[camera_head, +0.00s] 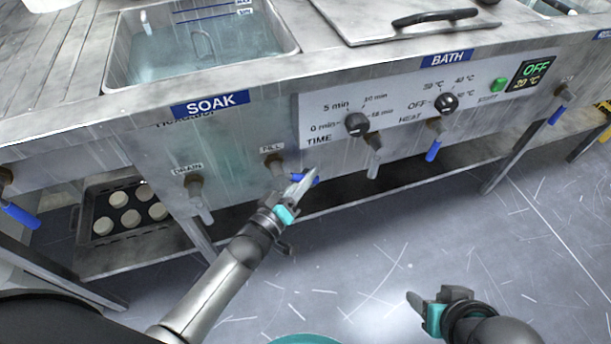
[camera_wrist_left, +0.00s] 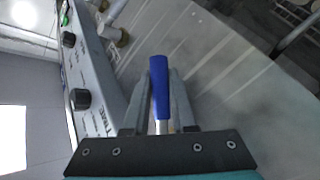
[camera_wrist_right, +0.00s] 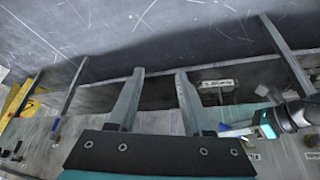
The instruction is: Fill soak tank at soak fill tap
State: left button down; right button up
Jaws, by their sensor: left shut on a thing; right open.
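The soak tank (camera_head: 203,42) is a steel basin set in the bench at the upper left, with clear bluish water in it. The fill tap (camera_head: 275,165) sits on the front panel under the FILL label, below the SOAK sign. My left gripper (camera_head: 297,187) is at this tap, its fingers shut on the blue lever handle (camera_wrist_left: 159,85), which stands between them in the left wrist view. The fingers hide most of the handle in the head view. My right gripper (camera_head: 421,302) is open and empty, low over the floor; its spread fingers show in the right wrist view (camera_wrist_right: 158,95).
The drain tap (camera_head: 195,187) is left of the fill tap. The time knob (camera_head: 357,124), heat knob (camera_head: 447,103) and more taps lie to the right. A black tray (camera_head: 165,219) with pale discs rests on the lower shelf. The floor at right is clear.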

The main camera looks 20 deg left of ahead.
dwell(0.6)
